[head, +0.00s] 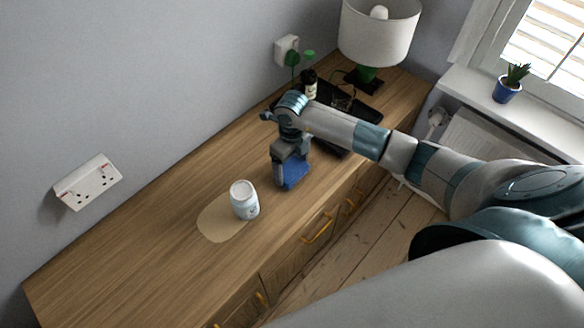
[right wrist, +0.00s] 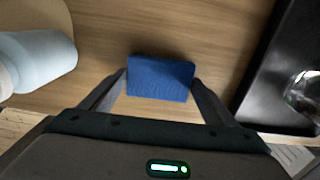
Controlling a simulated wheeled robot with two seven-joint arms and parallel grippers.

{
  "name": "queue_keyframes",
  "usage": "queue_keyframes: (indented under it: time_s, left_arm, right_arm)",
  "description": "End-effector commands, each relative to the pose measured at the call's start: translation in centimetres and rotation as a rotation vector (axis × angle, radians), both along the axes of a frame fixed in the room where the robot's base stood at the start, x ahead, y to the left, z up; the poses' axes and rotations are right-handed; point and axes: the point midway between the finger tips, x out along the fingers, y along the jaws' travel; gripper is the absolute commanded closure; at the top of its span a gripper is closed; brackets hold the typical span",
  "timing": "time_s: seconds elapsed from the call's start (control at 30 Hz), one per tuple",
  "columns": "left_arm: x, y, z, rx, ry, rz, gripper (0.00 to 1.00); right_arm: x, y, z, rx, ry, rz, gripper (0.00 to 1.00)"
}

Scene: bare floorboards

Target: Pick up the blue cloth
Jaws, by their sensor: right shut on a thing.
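The blue cloth (head: 294,172) is a small folded block at my right gripper (head: 288,163), over the wooden dresser top, to the right of the white cup. In the right wrist view the cloth (right wrist: 161,78) sits between the two fingers of my right gripper (right wrist: 160,84), which is shut on it. I cannot tell whether the cloth touches the dresser top. My left gripper is not in view.
The white cup (head: 244,200) stands by a pale spill (head: 222,219) on the dresser (head: 130,256). A black tray (head: 335,119), a dark bottle (head: 310,84) and a lamp (head: 378,32) are behind my right arm. The dresser's left end is clear.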

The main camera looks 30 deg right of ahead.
Motion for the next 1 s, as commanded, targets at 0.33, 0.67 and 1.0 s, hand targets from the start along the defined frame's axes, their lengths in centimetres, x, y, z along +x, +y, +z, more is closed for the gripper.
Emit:
queue_keyframes:
  time_s: [0.33,0.67,1.0]
  left_arm:
    - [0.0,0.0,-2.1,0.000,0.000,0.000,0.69]
    - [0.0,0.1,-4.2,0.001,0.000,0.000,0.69]
    - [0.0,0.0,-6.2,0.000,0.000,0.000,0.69]
  right_arm:
    - [0.2,0.0,2.8,0.000,-0.006,0.001,0.40]
    - [-4.0,-1.8,6.2,-0.002,-0.004,0.002,0.40]
    - [-9.0,-3.7,9.4,-0.003,-0.001,0.002,0.40]
